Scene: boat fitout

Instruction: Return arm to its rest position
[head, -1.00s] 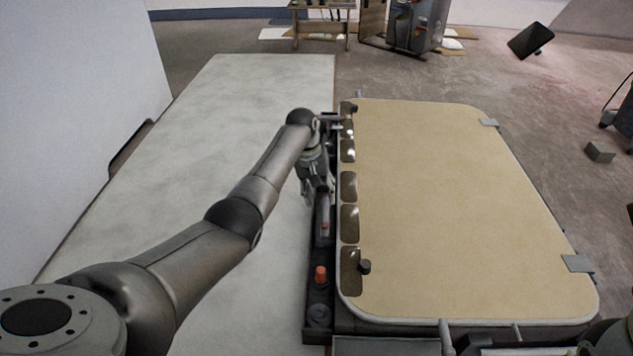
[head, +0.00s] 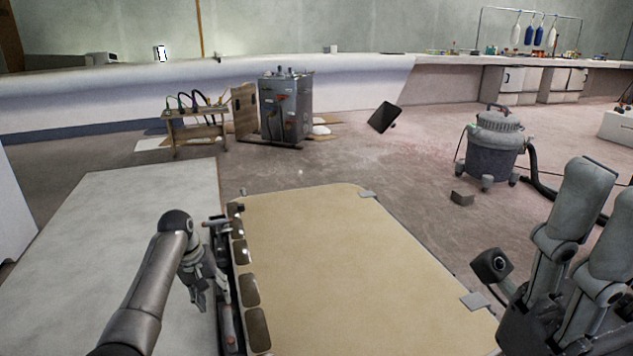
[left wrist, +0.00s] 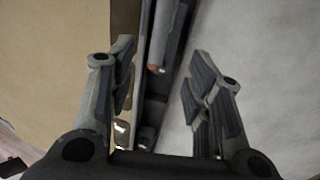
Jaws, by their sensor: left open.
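My left arm comes in from the lower left in the head view. My left gripper (head: 210,297) points down beside the long dark tray (head: 229,325) at the left edge of the tan panel. Its fingers are open and I see nothing held. In the left wrist view the open fingers (left wrist: 162,78) stand on either side of the tray, with the panel at left and a pale surface at right. My right gripper (head: 540,255) is at the right edge of the head view, fingers raised and spread, with nothing visible between them. Part of it is cut off.
The tan panel (head: 315,265) has dark oval cutouts along its left edge and grey clips at right. A pale slab (head: 115,230) lies to the left. A grey machine (head: 286,108), a small bench (head: 195,120) and a shop vacuum (head: 495,145) stand beyond on open floor.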

